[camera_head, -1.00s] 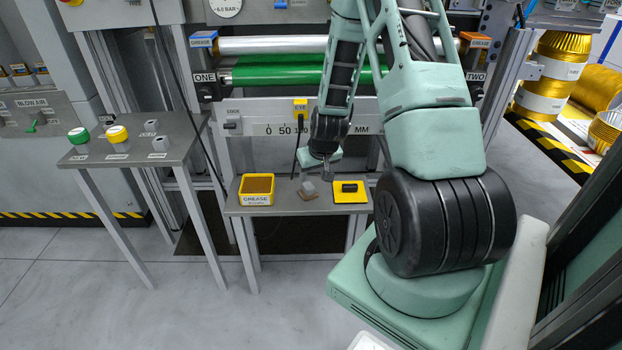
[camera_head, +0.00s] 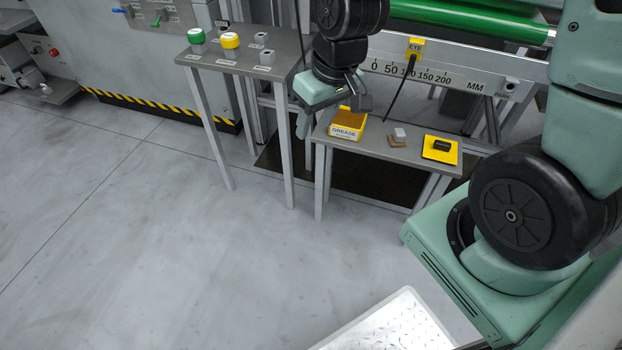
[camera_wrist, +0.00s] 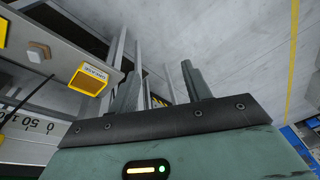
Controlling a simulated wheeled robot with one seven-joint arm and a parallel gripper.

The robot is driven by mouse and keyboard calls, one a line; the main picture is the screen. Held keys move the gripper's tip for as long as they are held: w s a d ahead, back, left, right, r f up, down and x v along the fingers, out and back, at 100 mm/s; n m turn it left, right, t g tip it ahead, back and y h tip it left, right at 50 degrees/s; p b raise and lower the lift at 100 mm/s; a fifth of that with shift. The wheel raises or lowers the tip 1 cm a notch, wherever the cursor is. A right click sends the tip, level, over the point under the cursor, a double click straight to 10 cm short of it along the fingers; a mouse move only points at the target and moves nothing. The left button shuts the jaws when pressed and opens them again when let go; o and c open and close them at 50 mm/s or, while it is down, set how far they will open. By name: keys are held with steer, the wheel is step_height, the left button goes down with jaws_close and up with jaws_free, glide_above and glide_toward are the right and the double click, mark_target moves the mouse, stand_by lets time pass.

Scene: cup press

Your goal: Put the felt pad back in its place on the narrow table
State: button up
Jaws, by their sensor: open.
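The narrow table (camera_head: 375,150) carries a small pale grey block on a thin brown square (camera_head: 394,144). I cannot tell for sure which piece is the felt pad; the pale block (camera_head: 399,133) is a likely one, and it also shows in the wrist view (camera_wrist: 38,52). My gripper (camera_head: 333,112) is open and empty. It hangs by the left end of the narrow table, left of the block and clear of it.
A yellow grease box (camera_head: 347,131) stands at the table's left end, close to my gripper. A yellow plate with a black piece (camera_head: 440,157) lies at the right. A taller table (camera_head: 240,62) with green and yellow buttons stands left. The floor in front is clear.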

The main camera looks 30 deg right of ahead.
steer(key=s+a+r+n+g, duration=0.1)
steer(key=s+a+r+n, duration=0.1)
steer(key=s+a, duration=0.3)
steer(key=s+a+r+n+g, duration=0.1)
steer(key=s+a+r+n, duration=0.2)
steer(key=s+a, duration=0.3)
steer(key=s+r, duration=0.1)
steer(key=s, duration=0.4)
steer(key=shift+s+n+h, duration=0.3)
steer(key=shift+h, duration=0.1)
